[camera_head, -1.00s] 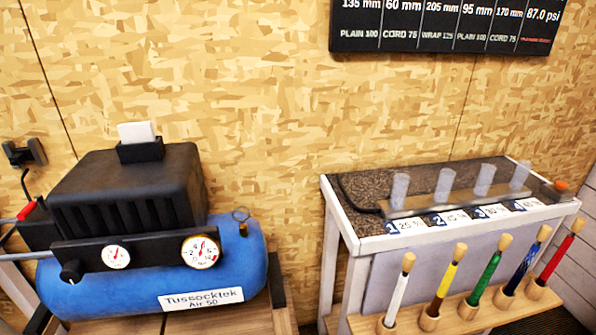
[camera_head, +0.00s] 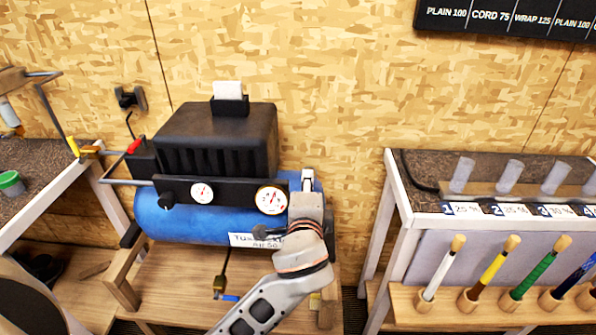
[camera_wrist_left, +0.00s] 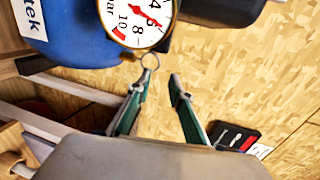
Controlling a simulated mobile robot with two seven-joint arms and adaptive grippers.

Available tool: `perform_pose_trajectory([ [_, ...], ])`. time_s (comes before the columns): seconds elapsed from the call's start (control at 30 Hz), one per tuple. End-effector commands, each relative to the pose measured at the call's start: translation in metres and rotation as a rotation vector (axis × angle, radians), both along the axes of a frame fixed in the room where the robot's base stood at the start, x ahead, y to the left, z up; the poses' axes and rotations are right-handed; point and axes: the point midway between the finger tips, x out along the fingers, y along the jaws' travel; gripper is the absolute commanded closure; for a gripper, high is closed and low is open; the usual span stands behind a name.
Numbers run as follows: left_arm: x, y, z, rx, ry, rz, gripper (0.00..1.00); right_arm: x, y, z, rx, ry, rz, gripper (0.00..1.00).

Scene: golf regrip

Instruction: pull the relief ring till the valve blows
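The blue compressor (camera_head: 170,222) stands on a wooden stand, with a black motor cover and two white dial gauges. The larger gauge (camera_head: 270,200) also shows at the top of the left wrist view (camera_wrist_left: 140,18). The small wire relief ring (camera_wrist_left: 150,61) shows just below that gauge in the left wrist view. My left gripper (camera_wrist_left: 158,82) is open, its two green fingers apart. The ring is at the tip of the left-hand finger; I cannot tell whether they touch. In the head view my left gripper (camera_head: 307,180) covers the ring and valve. My right gripper is not in view.
A white-framed bench (camera_head: 392,195) with clear cups and a rack of several coloured clubs stands to the right. A workbench (camera_head: 60,190) with a green-lidded tin (camera_head: 11,183) stands at the left. A drain valve (camera_head: 219,285) hangs below the tank.

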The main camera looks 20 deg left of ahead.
Motion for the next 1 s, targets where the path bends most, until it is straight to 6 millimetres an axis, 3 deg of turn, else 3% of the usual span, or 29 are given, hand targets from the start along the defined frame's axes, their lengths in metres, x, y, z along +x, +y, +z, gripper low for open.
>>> perform_pose_trajectory([
  [0.43,0.058,0.017,-0.014,-0.001,0.002,0.0,0.79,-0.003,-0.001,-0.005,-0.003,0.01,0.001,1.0],
  [0.87,0.069,0.021,-0.016,-0.004,0.002,0.0,0.79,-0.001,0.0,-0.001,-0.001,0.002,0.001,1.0],
  [0.93,0.069,0.021,-0.016,-0.004,0.002,0.0,0.95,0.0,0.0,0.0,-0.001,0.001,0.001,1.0],
  [1.0,0.069,0.021,-0.016,-0.004,0.002,0.0,1.0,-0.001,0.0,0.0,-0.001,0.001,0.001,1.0],
])
